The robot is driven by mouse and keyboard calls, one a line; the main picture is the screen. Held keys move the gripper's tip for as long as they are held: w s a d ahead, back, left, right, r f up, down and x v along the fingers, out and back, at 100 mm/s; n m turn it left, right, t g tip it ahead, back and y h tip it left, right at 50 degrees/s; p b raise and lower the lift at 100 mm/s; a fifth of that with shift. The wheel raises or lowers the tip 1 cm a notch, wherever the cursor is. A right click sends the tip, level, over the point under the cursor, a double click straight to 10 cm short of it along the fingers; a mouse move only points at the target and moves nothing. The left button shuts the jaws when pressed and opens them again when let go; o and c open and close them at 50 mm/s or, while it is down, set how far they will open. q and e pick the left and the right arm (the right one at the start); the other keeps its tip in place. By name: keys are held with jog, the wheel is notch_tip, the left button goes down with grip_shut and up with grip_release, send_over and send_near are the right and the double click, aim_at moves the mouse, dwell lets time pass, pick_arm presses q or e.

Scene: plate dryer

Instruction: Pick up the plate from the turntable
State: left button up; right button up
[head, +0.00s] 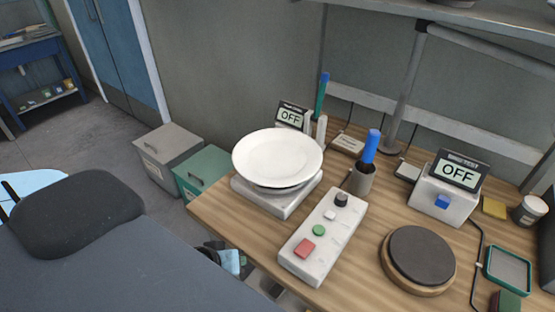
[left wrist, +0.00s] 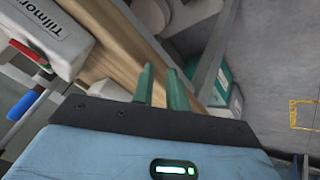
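A round white plate (head: 277,157) lies on the turntable, whose pale square base (head: 280,202) stands at the left front corner of the wooden bench. The plate hides most of the turntable's top. In the left wrist view, my left gripper (left wrist: 162,76) shows two green fingers with a gap between them and nothing held. It is near the bench's wooden edge (left wrist: 117,45). The plate cannot be made out in that view.
A control box (head: 322,238) with red and green buttons stands before the turntable. A dark round plate (head: 421,256), a pen cup (head: 361,180) and two displays reading OFF (head: 291,117) (head: 459,175) share the bench. Grey (head: 167,153) and green (head: 203,170) bins stand left on the floor.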

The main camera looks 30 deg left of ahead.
aim_at(247, 167)
pick_arm(q)
jog(key=w+a+r+n+t, duration=0.1)
jog(key=w, duration=0.1)
jog(key=w+a+r+n+t, duration=0.1)
jog(key=w+r+n, duration=0.1)
jog(key=w+a+r+n+t, duration=0.1)
jog(key=a+r, duration=0.1)
jog(key=shift+w+r+n, duration=0.15)
jog(key=shift+w+n, duration=0.25)
jog(key=w+a+r+n+t+y, duration=0.2)
jog(key=w+a+r+n+t, duration=0.1)
jog(key=w+a+r+n, duration=0.25)
jog(key=shift+n, duration=0.25)
jog(key=shift+w+d+r+x, duration=0.1)
jog(key=shift+r+x, duration=0.1)
jog(key=shift+x, duration=0.8)
jog(key=shift+w+d+r+x, duration=0.1)
jog(key=shift+r+x, duration=0.1)
jog(key=shift+x, duration=0.8)
jog(key=shift+w+r+x, duration=0.1)
jog(key=shift+r+x, duration=0.1)
jog(key=shift+x, duration=0.8)
jog(key=shift+c, duration=0.2)
grip_shut()
jog(key=shift+r, duration=0.1)
jog(key=shift+w, duration=0.1)
